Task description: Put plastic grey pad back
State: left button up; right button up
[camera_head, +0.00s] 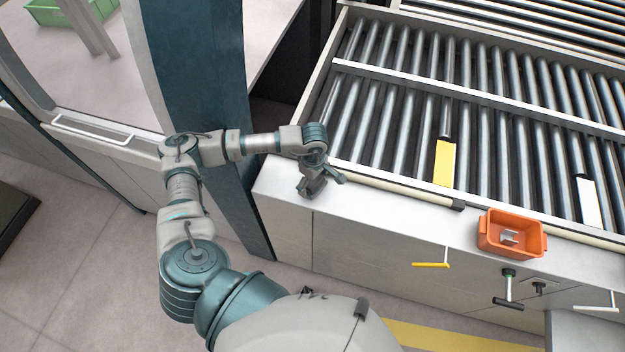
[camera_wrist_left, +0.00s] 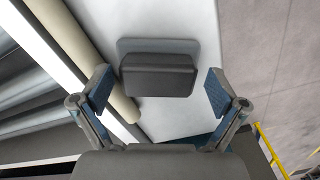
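A dark grey block-like pad (camera_wrist_left: 158,76) shows in the left wrist view. A paler grey-blue flat patch shows around its upper edge, over the white surface. My left gripper (camera_wrist_left: 158,93) is open, with one blue-padded finger on each side of the pad and gaps between. In the head view my left gripper (camera_head: 321,184) is over the white ledge (camera_head: 285,185) at the near left corner of the roller table. The pad cannot be told apart from the gripper there. My right gripper is not in view.
A beige rod (camera_head: 400,188) runs along the roller table's near edge, close to my left gripper. An orange bin (camera_head: 512,234) with a small pale piece inside stands on the ledge to the right. A yellow strip (camera_head: 445,163) and a white strip (camera_head: 588,202) lie among the rollers.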

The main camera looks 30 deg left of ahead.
aim_at(316, 181)
pick_arm(q)
jog(key=shift+d, duration=0.2)
jog(key=shift+d+r, duration=0.1)
jog(key=shift+d, duration=0.05)
jog(key=shift+d+r, duration=0.1)
jog(key=shift+r, duration=0.1)
notch_tip(316, 181, up, 12)
jog(key=b, duration=0.2)
jog(key=shift+f, duration=0.15)
jog(key=shift+w, duration=0.1)
jog(key=shift+a+f, duration=0.1)
jog(key=shift+a, duration=0.1)
